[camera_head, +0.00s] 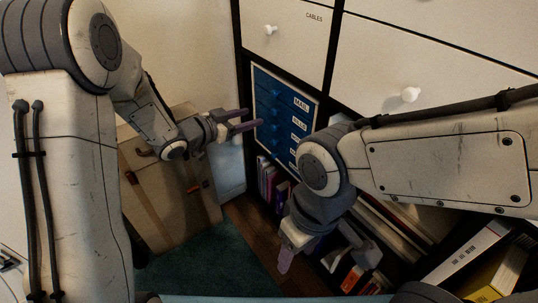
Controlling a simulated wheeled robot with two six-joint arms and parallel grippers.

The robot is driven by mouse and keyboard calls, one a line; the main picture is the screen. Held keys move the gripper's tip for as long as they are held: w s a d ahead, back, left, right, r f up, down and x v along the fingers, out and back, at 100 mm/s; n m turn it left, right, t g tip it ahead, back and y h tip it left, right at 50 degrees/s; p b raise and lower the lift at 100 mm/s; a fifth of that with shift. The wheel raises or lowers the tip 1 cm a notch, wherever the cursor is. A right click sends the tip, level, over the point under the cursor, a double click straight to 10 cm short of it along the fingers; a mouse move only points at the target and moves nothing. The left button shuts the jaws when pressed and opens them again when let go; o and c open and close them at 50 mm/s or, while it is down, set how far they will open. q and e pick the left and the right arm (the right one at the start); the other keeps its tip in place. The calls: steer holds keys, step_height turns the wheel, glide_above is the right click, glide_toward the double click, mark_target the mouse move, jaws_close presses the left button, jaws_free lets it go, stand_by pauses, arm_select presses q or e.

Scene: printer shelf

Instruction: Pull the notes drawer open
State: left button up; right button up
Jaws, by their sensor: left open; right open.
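A small blue drawer unit (278,83) with a pale frame sits in a dark shelf cubby. Its stacked drawers carry white labels; the top one reads MAIL, and the lower ones are too small or covered to read surely. I cannot tell which drawer is the notes drawer. The drawer fronts look shut. My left gripper (252,118) is open and empty, its fingers pointing right at the unit's left side. I cannot tell whether it touches. My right gripper (325,264) is open and empty, pointing down in front of the lower shelves. My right arm hides the unit's lower right area.
White cabinet fronts with round knobs (410,94) stand above; one is labelled CABLES (290,45). Books and binders (468,255) fill the lower shelves. A beige box (165,205) stands at left on the floor by a teal rug (215,265).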

arm_select(q)
step_height(320, 180, down, 8)
steer(key=s+a+h+b, duration=0.2)
steer(key=a+h+b, duration=0.15)
steer(key=b, duration=0.25)
steer(key=b+x, duration=0.4)
steer(key=x, duration=0.7)
steer(key=shift+d+r+m+h+b, duration=0.3)
steer(key=shift+d+r+m+h, duration=0.05)
steer(key=shift+m, duration=0.05)
arm_select(e)
step_height(320, 180, down, 13)
arm_select(q)
steer(key=shift+s, duration=0.1)
arm_select(e)
steer(key=shift+f, duration=0.1)
arm_select(q)
jaws_close()
